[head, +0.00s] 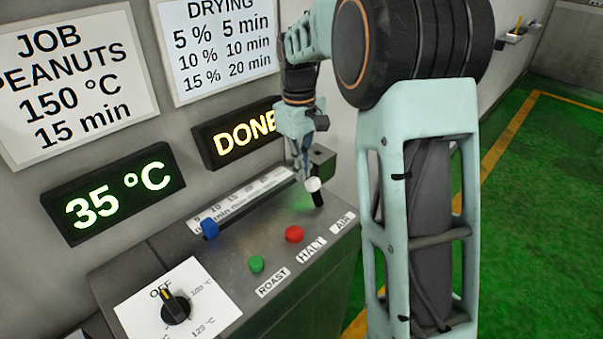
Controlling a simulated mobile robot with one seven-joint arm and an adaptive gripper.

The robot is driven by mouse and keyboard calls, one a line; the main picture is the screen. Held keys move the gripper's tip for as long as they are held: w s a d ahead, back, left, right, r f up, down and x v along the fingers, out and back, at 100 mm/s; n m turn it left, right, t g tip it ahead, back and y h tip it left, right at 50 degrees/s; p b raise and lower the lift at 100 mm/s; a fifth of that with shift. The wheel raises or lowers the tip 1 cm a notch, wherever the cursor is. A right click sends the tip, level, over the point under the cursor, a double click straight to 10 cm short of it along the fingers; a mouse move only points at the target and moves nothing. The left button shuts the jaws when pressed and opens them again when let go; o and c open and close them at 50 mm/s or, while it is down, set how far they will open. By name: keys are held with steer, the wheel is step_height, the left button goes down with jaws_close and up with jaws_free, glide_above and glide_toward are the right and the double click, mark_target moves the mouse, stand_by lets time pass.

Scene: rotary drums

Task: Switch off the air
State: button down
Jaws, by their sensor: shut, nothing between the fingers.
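The air control is a short black lever (318,198) with a white tip on the grey panel, just behind the "AIR" label (342,222). My gripper (303,174) points down at the back of the panel. Its fingers are shut and empty. They are right beside the white tip in the picture; I cannot tell whether they touch it. A faint green glow shows on the panel just left of the lever. My gripper partly hides the back edge of the panel and the end of the "DONE" display.
The panel (240,237) also carries a red HALT button (294,234), a green ROAST button (256,264), a blue slider knob (210,229) and a black dial (175,307) pointing at OFF. Displays read "35 °C" (115,194) and "DONE" (240,133). Green floor is open at right.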

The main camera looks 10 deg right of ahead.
mark_target(315, 182)
steer(key=s+t+y+b, duration=0.1)
steer(key=b, duration=0.2)
steer(key=s+d+t+b, duration=0.1)
steer(key=b, duration=0.2)
steer(key=shift+s+d+r+t+y, duration=0.1)
steer(key=shift+d+r+t+y, duration=0.1)
steer(key=shift+d+t+y, duration=0.15)
steer(key=s+t+b, duration=0.1)
steer(key=b, duration=0.1)
steer(key=d+t+y+b, duration=0.1)
steer(key=b, duration=0.1)
steer(key=shift+s+r+y, duration=0.25)
steer(key=shift+s+r, duration=0.05)
steer(key=shift+s, duration=0.05)
steer(key=shift+s+d+r+b, duration=0.15)
steer(key=shift+s+b, duration=0.15)
steer(key=shift+w+r+p, duration=0.15)
steer(key=shift+r+p, duration=0.05)
steer(key=shift+p, duration=0.15)
steer(key=shift+r, duration=0.15)
steer(key=shift+r+p, duration=0.6)
steer(key=shift+r, duration=0.05)
steer(key=shift+r, duration=0.15)
